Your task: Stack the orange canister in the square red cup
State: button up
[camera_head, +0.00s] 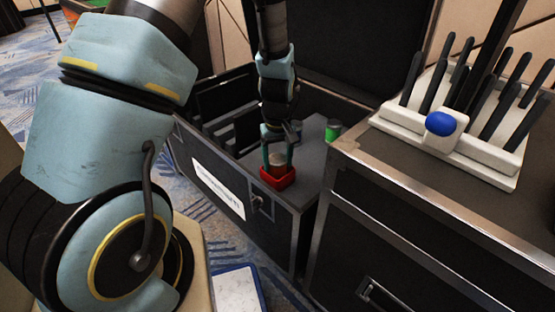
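The square red cup (278,179) stands on the grey top inside the open black case, near its front edge. The orange canister (278,160), brownish in this light, shows just above the cup's rim. Its lower part is hidden by the cup wall, so it looks to be inside or directly above the cup. My gripper (278,153) points down over the cup, with one finger on each side of the canister. At this size I cannot tell whether the fingers touch it.
A green canister (333,130) stands behind and right of the cup. The case's lid stands up behind. A black case (420,225) at right carries a white rack (493,160) with black sticks and a blue knob (440,124). A blue-rimmed tray (238,288) lies below.

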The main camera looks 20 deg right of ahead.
jog(key=shift+o, duration=0.7)
jog(key=shift+s+a+f, duration=0.1)
jog(key=shift+f, duration=0.5)
jog(key=shift+o, duration=0.3)
jog(key=shift+r, duration=0.25)
notch_tip(320, 180, up, 13)
jog(key=p, duration=0.3)
jog(key=s+a+r, duration=0.1)
jog(key=a+r, duration=0.3)
jog(key=a, duration=0.8)
jog(key=s+a+r+m+t, duration=0.1)
jog(key=a+r, duration=0.4)
jog(key=a, duration=0.7)
jog(key=shift+s+a+r+t, duration=0.15)
jog(key=shift+s+a+t, duration=0.15)
jog(key=shift+s+a, duration=0.1)
notch_tip(320, 180, up, 24)
jog(key=p, duration=2.4)
jog(key=shift+f, duration=0.2)
